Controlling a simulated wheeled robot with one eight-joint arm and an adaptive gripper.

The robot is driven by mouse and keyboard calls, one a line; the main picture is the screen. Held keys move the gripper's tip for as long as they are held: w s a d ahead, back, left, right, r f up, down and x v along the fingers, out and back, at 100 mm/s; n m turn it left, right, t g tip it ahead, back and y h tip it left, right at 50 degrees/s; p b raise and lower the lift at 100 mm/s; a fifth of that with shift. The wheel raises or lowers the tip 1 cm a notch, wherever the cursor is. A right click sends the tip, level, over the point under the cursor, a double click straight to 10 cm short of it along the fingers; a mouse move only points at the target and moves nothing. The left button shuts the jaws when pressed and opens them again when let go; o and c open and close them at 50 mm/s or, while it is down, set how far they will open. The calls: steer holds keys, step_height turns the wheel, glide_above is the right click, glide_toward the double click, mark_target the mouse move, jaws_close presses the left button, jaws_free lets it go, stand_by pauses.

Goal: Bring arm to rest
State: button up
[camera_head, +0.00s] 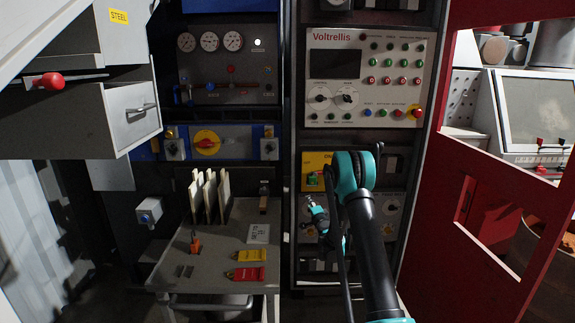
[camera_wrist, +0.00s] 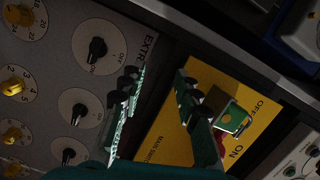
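My arm reaches up in front of the right-hand control cabinet in the head view, its elbow bent near the yellow plate. My gripper (camera_head: 310,203) hangs in front of the lower cabinet panels, partly hidden by my own arm. In the wrist view my gripper (camera_wrist: 158,82) has its two fingers apart with nothing between them. The yellow main switch plate (camera_wrist: 205,125) with its green and red switch lies behind the right finger; it also shows in the head view (camera_head: 309,160). Whether the fingers touch the panel cannot be told.
A dial panel (camera_wrist: 70,60) is left of the fingers. The Voltrellis panel (camera_head: 365,80) is above my arm. A grey workbench (camera_head: 215,245) with upright boards and tags stands left. A red frame (camera_head: 470,225) stands close on the right. Grey drawers (camera_head: 130,110) overhang the upper left.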

steer(key=s+a+r+n+g+y, duration=0.1)
steer(key=s+r+n+g, duration=0.2)
steer(key=s, duration=0.4)
steer(key=s+a+r+n+g+y, duration=0.1)
steer(key=s+a+r+n, duration=0.15)
steer(key=s+r, duration=0.35)
steer(key=s+r+n+g, duration=0.2)
steer(key=s+r+n, duration=0.2)
steer(key=s, duration=0.4)
steer(key=s+d+f+n+g+h, duration=0.1)
steer(key=s+d+f+g, duration=0.1)
steer(key=s, duration=1)
steer(key=s+d+f+n+g+h, duration=0.1)
steer(key=s+d+f+g+h, duration=0.1)
steer(key=s, duration=1.1)
steer(key=s+d+f+n+g+h, duration=0.1)
steer(key=s+d, duration=0.5)
steer(key=s, duration=0.7)
step_height(320, 180, down, 3)
steer(key=shift+s+r+n+g+h, duration=0.1)
steer(key=shift+s+n+g+h, duration=0.2)
steer(key=shift+g+h, duration=0.55)
steer(key=shift+d, duration=0.1)
